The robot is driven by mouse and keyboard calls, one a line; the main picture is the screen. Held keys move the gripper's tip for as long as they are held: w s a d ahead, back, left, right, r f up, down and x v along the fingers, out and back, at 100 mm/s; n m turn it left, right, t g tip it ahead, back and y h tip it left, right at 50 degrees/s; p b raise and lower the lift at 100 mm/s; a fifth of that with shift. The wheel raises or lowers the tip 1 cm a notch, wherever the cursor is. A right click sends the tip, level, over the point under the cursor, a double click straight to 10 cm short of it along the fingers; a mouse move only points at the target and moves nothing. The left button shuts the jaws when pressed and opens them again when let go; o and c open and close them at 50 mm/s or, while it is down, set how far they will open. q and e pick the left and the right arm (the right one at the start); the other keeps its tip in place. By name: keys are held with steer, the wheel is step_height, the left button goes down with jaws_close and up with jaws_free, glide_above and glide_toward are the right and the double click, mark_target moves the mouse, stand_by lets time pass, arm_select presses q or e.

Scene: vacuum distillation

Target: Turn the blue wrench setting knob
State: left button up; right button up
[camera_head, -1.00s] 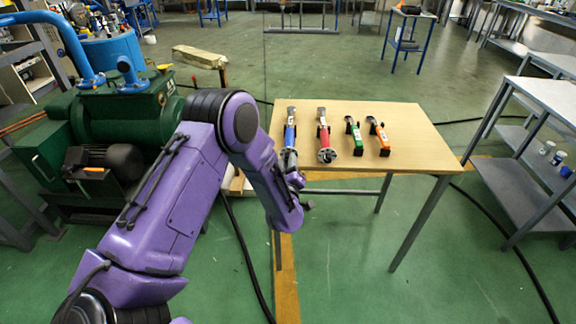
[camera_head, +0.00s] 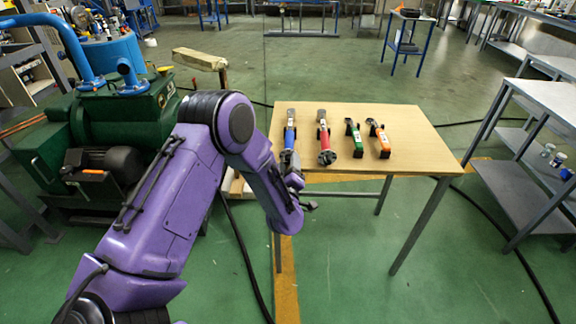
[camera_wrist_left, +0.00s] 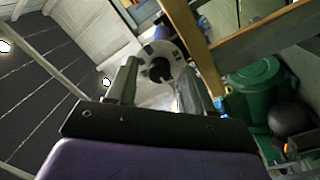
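The blue wrench (camera_head: 289,134) lies on the wooden table, leftmost in a row of tools, with its handle pointing toward me. My left gripper (camera_head: 292,168) is at its near end, at the table's front edge, and partly hides that end. In the left wrist view my left gripper (camera_wrist_left: 158,88) has its two fingers apart. A round grey ring-like end piece with a dark centre (camera_wrist_left: 172,52) shows between and beyond the fingertips. It looks like the wrench's knob end. I cannot tell whether the fingers touch it. My right gripper is not in view.
A red wrench (camera_head: 323,137), a green tool (camera_head: 353,132) and an orange tool (camera_head: 380,138) lie to the right on the table (camera_head: 425,150). A green machine (camera_head: 135,125) stands left of the table. Grey shelves (camera_head: 515,180) stand at the right.

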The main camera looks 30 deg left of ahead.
arm_select(q)
steer(key=b+v, duration=0.1)
steer(key=v, duration=0.9)
steer(key=shift+s+d, duration=0.2)
steer(key=shift+s, duration=0.05)
steer(key=s+d+f+m+g+h, duration=0.2)
steer(key=s+f+m+g+h, duration=0.5)
steer(key=s+f, duration=0.95)
steer(key=s+f+g+p, duration=0.1)
steer(key=s+f+g, duration=0.1)
steer(key=s, duration=0.4)
steer(key=s+f+m+g+y, duration=0.1)
steer(key=s+f+g, duration=0.2)
steer(key=s, duration=0.3)
steer(key=shift+s+a+f+m+g+p, duration=0.3)
steer(key=shift+s+a+f+p, duration=0.05)
steer(key=shift+a+f+p, duration=0.1)
